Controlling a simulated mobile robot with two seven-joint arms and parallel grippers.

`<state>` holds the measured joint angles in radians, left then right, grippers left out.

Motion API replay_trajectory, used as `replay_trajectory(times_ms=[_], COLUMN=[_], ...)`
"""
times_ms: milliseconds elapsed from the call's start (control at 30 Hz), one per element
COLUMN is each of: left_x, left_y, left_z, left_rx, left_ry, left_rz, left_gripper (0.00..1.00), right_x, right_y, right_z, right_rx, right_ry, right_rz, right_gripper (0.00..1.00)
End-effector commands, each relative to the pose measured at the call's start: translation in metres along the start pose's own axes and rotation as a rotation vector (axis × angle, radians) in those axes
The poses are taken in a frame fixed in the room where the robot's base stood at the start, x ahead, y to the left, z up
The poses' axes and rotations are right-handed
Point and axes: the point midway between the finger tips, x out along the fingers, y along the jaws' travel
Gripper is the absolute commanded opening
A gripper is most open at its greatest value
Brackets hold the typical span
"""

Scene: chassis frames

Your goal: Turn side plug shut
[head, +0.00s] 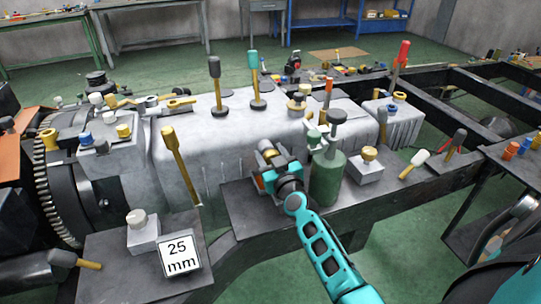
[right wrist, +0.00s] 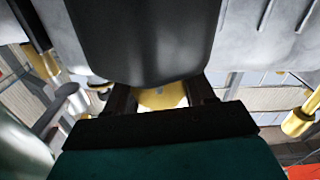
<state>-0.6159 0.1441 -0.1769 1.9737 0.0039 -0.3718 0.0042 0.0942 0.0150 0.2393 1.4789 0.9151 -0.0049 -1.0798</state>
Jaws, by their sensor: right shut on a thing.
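My right gripper (head: 268,174) is at the near side of the long grey housing (head: 225,140), just left of a green bottle. In the right wrist view its two dark fingers (right wrist: 162,98) are shut on a brass-yellow part (right wrist: 160,95), which appears to be the side plug. In the head view a brass piece (head: 266,147) shows just beyond the gripper. The gripper hides most of the plug, so its turn angle cannot be told. My left gripper is not in view.
The green bottle (head: 327,180) stands close right of my right gripper. Mallets (head: 215,85) stand on the housing. Dark frame rails (head: 470,90) run along the right.

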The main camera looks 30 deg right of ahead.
Motion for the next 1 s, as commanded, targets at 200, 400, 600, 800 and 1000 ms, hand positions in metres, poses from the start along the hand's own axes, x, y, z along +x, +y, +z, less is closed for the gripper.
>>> replay_trajectory(times_ms=[200, 400, 600, 800, 1000], left_x=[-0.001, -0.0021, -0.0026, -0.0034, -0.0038], left_y=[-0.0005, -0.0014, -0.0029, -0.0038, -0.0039], left_z=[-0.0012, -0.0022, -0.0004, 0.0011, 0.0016], left_rx=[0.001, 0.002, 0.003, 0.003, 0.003], left_ry=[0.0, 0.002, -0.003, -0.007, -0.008], left_rz=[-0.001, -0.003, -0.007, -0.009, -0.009], left_gripper=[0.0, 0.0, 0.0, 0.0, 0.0], right_x=[-0.0002, -0.0002, -0.0003, -0.0003, -0.0003], right_y=[0.0005, 0.0015, 0.0021, 0.0028, 0.0036], right_z=[-0.0003, -0.0004, 0.0005, 0.0013, 0.0022], right_rx=[0.084, 0.237, 0.424, 0.615, 0.806], right_ry=[0.0, 0.0, -0.001, -0.001, -0.001], right_rz=[0.0, 0.0, 0.0, 0.0, 0.0], right_gripper=[0.24, 0.24, 0.24, 0.24, 0.24])
